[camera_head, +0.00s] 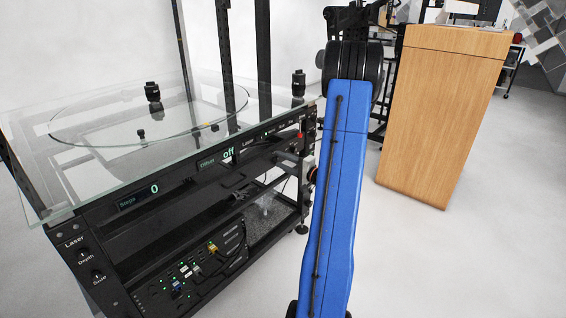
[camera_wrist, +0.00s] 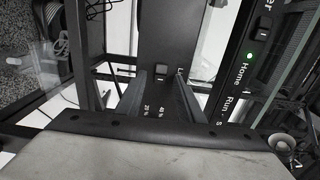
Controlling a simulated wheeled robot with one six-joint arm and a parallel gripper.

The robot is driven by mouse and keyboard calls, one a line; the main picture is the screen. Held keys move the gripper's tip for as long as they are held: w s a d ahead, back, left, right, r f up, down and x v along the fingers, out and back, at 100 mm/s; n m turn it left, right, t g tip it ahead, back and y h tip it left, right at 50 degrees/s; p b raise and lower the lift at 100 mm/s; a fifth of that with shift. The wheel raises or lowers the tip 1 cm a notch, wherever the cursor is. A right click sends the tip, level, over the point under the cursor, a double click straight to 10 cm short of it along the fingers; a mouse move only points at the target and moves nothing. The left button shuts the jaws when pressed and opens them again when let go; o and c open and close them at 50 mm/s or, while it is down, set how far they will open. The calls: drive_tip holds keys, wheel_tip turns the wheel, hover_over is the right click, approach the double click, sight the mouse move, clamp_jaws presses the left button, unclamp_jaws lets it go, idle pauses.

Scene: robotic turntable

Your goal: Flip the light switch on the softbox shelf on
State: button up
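In the wrist view, a small dark switch (camera_wrist: 161,69) sits on a black panel (camera_wrist: 168,30), with a partly hidden label starting "L" beside it. I cannot tell for sure that this is the light switch, nor its position. My gripper (camera_wrist: 158,78) is open, its two dark fingers apart on either side of the switch in the picture. Percent markings on the panel show between the fingers. I cannot tell if the fingers touch the panel. In the head view, the black turntable rack (camera_head: 190,165) stands at left; my blue arm hides the gripper and the switch.
Another switch (camera_wrist: 263,33) and a lit green lamp (camera_wrist: 249,56) with "Home" and "Run" labels are on the panel at right. A glass top (camera_head: 100,165) overhangs the rack. A wooden cabinet (camera_head: 440,120) stands at right. Floor between is clear.

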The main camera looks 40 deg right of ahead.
clamp_jaws()
drive_tip(key=shift+d+n+y, duration=0.2)
drive_tip(key=shift+n+y, duration=0.5)
drive_tip(key=shift+y, duration=0.2)
unclamp_jaws()
drive_tip(key=s+d, duration=0.3)
drive_tip(key=s, duration=1.4)
